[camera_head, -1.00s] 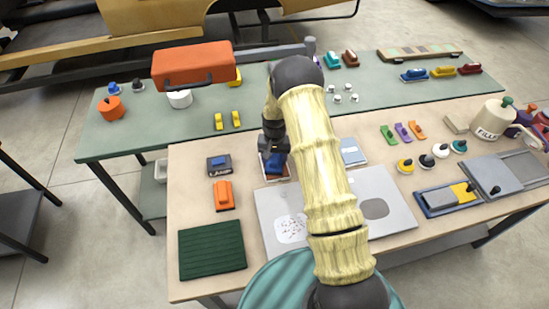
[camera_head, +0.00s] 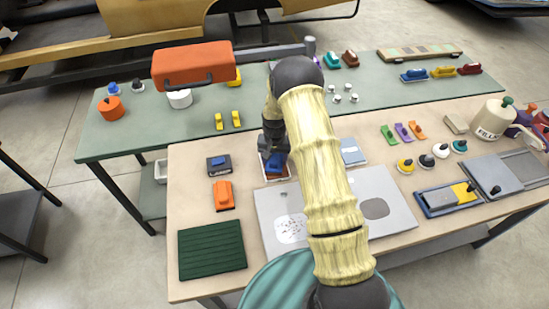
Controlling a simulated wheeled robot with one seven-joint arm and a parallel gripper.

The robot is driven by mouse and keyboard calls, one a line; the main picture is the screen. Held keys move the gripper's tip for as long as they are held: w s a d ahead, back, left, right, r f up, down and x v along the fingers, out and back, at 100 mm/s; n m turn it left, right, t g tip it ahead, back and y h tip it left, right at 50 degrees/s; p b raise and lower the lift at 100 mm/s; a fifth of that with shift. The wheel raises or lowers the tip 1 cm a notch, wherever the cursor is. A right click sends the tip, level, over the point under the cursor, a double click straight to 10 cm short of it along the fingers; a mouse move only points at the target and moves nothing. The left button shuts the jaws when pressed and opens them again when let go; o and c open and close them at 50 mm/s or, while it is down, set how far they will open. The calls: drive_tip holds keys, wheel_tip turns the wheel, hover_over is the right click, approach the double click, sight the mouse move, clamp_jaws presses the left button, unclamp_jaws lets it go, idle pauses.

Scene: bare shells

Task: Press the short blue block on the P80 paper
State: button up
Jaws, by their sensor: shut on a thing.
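My gripper (camera_head: 273,149) points down over the near table and is shut on a blue block (camera_head: 274,166). The block sits low over a pale sheet with a brownish edge (camera_head: 265,178), and seems to touch it. Any print on this sheet is too small to read. A dark block with a blue top (camera_head: 219,163) stands to the left on the table. A light blue-grey sheet or pad (camera_head: 352,152) lies to the right, just past my arm. My gripper and arm hide part of the held block and of the sheet.
An orange block (camera_head: 223,195) and a dark green ribbed mat (camera_head: 212,248) lie at the left. White panels (camera_head: 398,205) lie in front, one with a speckled patch. Small coloured blocks, round knobs and a FILLER pot (camera_head: 492,121) stand at the right. My arm crosses the middle.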

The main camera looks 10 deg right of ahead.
sight(275, 155)
drive_tip(key=shift+r+p, duration=2)
drive_tip(key=shift+r, duration=1.5)
drive_tip(key=shift+f, duration=0.1)
